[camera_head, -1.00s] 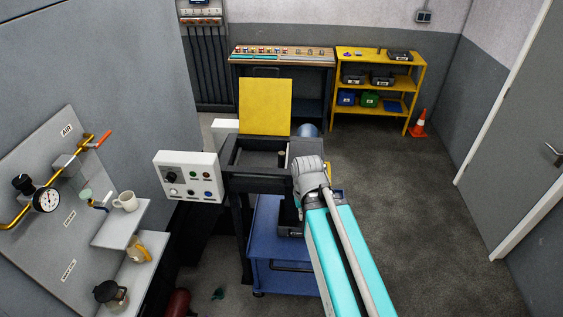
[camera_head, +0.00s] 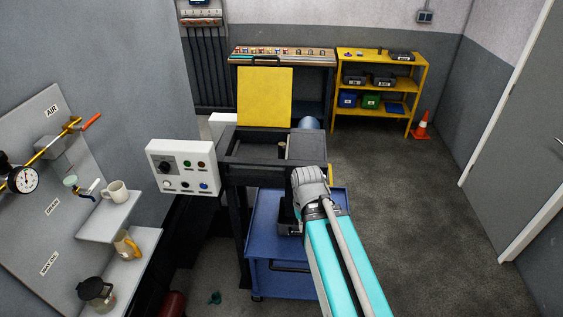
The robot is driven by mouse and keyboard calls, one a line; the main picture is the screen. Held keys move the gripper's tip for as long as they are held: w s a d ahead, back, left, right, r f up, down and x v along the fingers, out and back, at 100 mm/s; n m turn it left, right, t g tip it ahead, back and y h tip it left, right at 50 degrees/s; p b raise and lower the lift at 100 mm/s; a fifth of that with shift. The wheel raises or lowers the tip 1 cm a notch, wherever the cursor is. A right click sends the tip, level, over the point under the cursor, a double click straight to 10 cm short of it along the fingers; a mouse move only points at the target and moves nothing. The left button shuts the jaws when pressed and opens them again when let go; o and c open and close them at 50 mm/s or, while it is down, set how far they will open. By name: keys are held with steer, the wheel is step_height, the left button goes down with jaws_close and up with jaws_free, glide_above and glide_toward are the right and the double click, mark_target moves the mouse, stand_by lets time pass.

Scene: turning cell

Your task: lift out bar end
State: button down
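The dark machine bed (camera_head: 250,160) stands in the middle, with a yellow panel (camera_head: 264,97) upright behind it. A small brownish piece (camera_head: 282,157), possibly the bar end, shows in the bed beside a grey block (camera_head: 306,147). It is too small to identify surely. My arm reaches up from the bottom, and its grey joint overlaps the front right of the machine.
A white control box (camera_head: 184,167) juts out left of the machine. A blue cart (camera_head: 270,250) with a dark bin stands below. Shelves with a mug (camera_head: 115,192) and jugs are at left. A yellow rack (camera_head: 379,127) and orange cone (camera_head: 421,124) stand behind. The right floor is clear.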

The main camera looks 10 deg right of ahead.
step_height(320, 180, down, 15)
steer(key=b, duration=1.3)
steer(key=shift+b, duration=0.3)
